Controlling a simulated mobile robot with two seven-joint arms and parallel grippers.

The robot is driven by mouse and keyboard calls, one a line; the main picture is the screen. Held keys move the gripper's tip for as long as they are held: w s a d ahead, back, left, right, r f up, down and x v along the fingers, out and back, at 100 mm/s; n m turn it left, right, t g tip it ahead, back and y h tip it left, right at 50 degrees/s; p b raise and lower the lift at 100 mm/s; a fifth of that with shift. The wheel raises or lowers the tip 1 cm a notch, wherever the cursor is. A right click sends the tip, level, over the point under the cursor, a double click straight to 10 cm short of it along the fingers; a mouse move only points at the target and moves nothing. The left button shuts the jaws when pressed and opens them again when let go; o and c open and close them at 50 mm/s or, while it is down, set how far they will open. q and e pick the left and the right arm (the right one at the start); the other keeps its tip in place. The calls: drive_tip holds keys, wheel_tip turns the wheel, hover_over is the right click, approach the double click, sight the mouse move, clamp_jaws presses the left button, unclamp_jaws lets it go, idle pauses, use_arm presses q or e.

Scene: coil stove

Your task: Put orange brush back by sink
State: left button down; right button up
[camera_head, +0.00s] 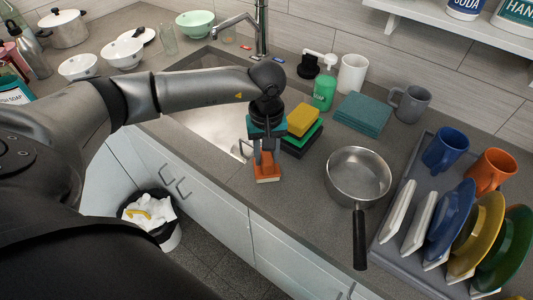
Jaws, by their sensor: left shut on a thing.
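The orange brush (267,172), with pale bristles underneath, is upright at the right front edge of the sink (212,125), over the grey counter. My left gripper (266,153) points down from above and is shut on it. I cannot tell whether the bristles touch the counter. The gripper hides the upper part of the brush. My right gripper is not in view.
Yellow and green sponges (302,120) sit just right of my left gripper. A steel saucepan (358,174) stands further right, its handle toward the front. A dish rack (388,248) with plates and mugs fills the right side. A green soap bottle (323,94) stands behind the sponges.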

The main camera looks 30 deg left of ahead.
sight(267, 154)
use_arm(q)
drive_tip(key=shift+f, duration=0.15)
drive_tip(key=c, duration=0.5)
unclamp_jaws()
wheel_tip(267, 154, up, 12)
drive_tip(key=shift+r, duration=0.2)
